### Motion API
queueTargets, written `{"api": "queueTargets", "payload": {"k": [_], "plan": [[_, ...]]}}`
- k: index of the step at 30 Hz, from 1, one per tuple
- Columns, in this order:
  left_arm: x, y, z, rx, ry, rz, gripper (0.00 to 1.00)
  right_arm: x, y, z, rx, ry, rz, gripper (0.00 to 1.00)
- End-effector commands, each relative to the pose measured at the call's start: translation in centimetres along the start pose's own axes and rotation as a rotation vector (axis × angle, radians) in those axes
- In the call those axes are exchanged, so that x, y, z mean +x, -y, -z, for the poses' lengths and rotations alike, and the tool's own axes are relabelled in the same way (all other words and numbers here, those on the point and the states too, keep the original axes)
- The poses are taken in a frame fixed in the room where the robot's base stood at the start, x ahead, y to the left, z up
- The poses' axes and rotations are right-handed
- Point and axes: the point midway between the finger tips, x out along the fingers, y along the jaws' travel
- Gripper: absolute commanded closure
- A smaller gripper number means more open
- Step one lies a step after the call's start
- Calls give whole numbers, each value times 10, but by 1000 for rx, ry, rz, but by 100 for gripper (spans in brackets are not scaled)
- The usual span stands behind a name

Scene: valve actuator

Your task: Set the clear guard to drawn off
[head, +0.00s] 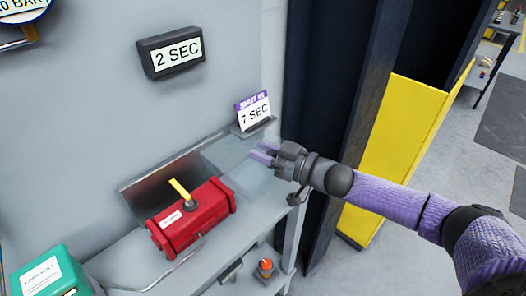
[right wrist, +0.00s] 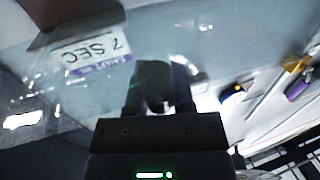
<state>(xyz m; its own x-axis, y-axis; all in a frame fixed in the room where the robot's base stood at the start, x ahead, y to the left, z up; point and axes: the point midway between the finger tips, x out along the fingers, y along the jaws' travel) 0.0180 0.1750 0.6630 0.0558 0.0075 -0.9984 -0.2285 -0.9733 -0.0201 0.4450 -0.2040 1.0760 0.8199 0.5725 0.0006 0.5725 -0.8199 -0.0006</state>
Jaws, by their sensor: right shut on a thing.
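The clear guard (head: 230,165) is a see-through cover. It shows faintly to the right of the red valve actuator (head: 190,218), between it and my right gripper (head: 265,153). Its exact edges are hard to tell. The actuator has a yellow handle (head: 180,190) on top. My right gripper is shut on the guard at its right end. In the right wrist view the fingers (right wrist: 154,92) are close together, with the blurred clear guard (right wrist: 205,35) around them. My left gripper is not in view.
A "2 SEC" sign (head: 171,53) is on the wall. A "7 SEC" card (head: 254,112) stands on a small ledge behind my gripper. A teal box (head: 48,273) is at the lower left. An orange-topped knob (head: 266,266) sits on the lower shelf. A yellow panel (head: 395,150) stands right.

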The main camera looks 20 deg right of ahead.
Motion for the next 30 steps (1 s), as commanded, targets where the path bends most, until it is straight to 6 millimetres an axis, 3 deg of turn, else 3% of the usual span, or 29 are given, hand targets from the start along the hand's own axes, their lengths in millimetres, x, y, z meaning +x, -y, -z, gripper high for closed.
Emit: {"api": "queueTargets", "payload": {"k": [1, 6, 14, 17, 30], "plan": [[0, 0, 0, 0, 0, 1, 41, 0, 0, 0, -1, 1, 0, 67], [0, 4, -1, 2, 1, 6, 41, 0, 0, 0, 0, 1, 0, 34], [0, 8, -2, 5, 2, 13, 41, -1, 0, 0, 0, 1, 0, 34], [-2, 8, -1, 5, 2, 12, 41, -9, 0, -1, 1, 4, -1, 34], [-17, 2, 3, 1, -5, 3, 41, -91, 0, 0, 2, 5, 0, 34]]}}
